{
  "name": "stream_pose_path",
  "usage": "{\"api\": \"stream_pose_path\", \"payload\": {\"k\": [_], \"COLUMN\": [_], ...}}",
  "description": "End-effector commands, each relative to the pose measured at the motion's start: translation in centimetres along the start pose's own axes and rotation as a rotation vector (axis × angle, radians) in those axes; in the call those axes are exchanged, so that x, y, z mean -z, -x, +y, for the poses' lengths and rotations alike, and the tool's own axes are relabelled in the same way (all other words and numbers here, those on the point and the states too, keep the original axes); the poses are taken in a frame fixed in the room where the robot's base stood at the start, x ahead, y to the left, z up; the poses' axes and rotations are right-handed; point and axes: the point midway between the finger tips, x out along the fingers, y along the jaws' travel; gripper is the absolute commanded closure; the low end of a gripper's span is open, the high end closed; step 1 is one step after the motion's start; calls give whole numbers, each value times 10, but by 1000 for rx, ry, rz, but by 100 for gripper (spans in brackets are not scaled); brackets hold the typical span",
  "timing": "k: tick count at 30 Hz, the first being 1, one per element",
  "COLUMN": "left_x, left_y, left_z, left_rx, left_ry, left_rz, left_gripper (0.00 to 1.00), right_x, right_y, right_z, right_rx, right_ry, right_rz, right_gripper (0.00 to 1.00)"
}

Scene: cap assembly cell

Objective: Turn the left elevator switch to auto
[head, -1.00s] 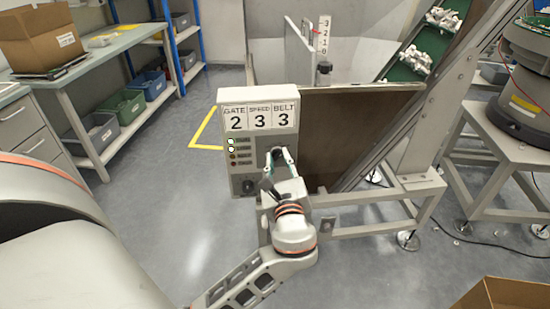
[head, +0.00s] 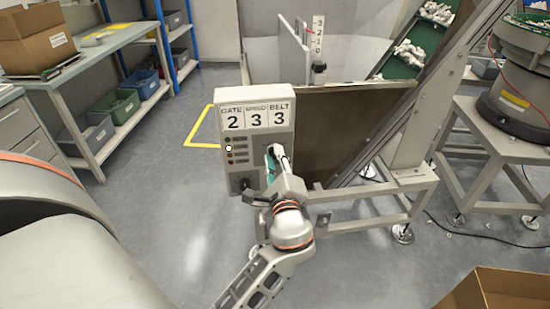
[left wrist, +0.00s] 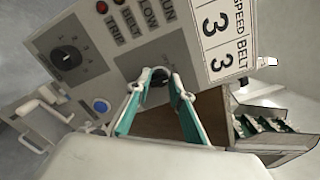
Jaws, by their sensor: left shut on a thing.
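The grey elevator control box (head: 262,110) stands at mid-picture in the head view, with a panel reading GATE 2, SPEED 3, BELT 3. My left gripper (head: 275,150) reaches its lower right front. In the left wrist view the two fingertips of my left gripper (left wrist: 160,77) close around a dark switch knob (left wrist: 158,80). Its pointer and markings are hidden by the fingers. A second black knob (left wrist: 66,57) on a dial and a blue button (left wrist: 100,105) sit to its left. My right gripper is not in view.
A brown inclined hopper panel (head: 345,125) and its metal frame stand right of the box. A bowl feeder (head: 515,90) is farther right. A cardboard box (head: 500,290) is at lower right. A workbench (head: 85,60) is at left, with clear floor between.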

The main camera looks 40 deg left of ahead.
Motion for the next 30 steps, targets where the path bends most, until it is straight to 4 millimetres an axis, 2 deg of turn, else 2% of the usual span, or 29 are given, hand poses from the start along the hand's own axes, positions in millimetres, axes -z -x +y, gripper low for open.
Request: {"api": "stream_pose_path", "payload": {"k": [15, 16, 17, 30], "left_x": [0, 0, 0, -4], "left_y": [0, 0, 0, 0], "left_z": [1, 1, 1, -6], "left_rx": [-2, -2, -2, 0], "left_ry": [18, 18, 18, 22], "left_rz": [1, 1, 1, -1], "left_gripper": [100, 71, 63, 63], "right_x": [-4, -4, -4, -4], "right_y": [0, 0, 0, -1], "right_z": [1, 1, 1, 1], "right_rx": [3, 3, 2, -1], "right_ry": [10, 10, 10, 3], "right_rz": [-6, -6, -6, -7], "right_gripper": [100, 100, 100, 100]}}
